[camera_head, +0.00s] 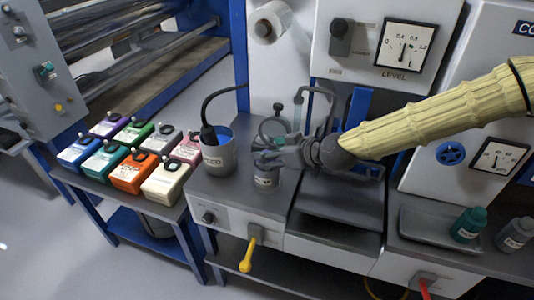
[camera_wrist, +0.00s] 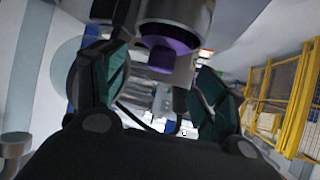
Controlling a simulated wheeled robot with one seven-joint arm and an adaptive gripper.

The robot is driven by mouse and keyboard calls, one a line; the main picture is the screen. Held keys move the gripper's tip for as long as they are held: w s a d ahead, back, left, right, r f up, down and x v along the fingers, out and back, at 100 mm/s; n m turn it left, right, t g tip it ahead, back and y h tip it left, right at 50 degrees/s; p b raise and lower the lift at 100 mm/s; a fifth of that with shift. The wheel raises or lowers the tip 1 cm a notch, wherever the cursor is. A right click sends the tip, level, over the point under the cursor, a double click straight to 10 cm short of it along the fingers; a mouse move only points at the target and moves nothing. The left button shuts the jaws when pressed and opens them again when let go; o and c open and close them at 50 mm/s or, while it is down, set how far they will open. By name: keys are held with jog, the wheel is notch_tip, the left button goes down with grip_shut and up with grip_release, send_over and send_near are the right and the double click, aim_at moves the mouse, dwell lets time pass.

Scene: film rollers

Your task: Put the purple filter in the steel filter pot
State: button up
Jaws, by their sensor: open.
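The purple filter (camera_wrist: 168,46) shows in the wrist view as a purple rounded piece at the mouth of a pale grey metal cylinder, seemingly the steel filter pot (camera_wrist: 172,10). Whether it sits fully inside the pot is not clear. In the head view the small grey labelled pot (camera_head: 266,180) stands on the bench, right of the larger grey pot. My gripper (camera_head: 265,158) is at the pot's top and hides much of its mouth. In the wrist view its two teal-padded fingers are spread, one on each side of the purple piece. The filter is not distinguishable in the head view.
A larger grey pot (camera_head: 220,155) with a blue inside and a black cable stands close left. Several coloured boxes (camera_head: 133,172) fill the left table. A grey tray (camera_head: 420,236) and a teal bottle (camera_head: 468,225) are at right. A gauge panel (camera_head: 385,40) stands behind.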

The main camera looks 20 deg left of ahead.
jog(key=b+v, duration=0.1)
jog(key=v, duration=0.8)
jog(key=shift+d, duration=0.2)
jog(key=shift+s+r, duration=0.1)
jog(key=shift+r, duration=0.05)
dwell(0.7)
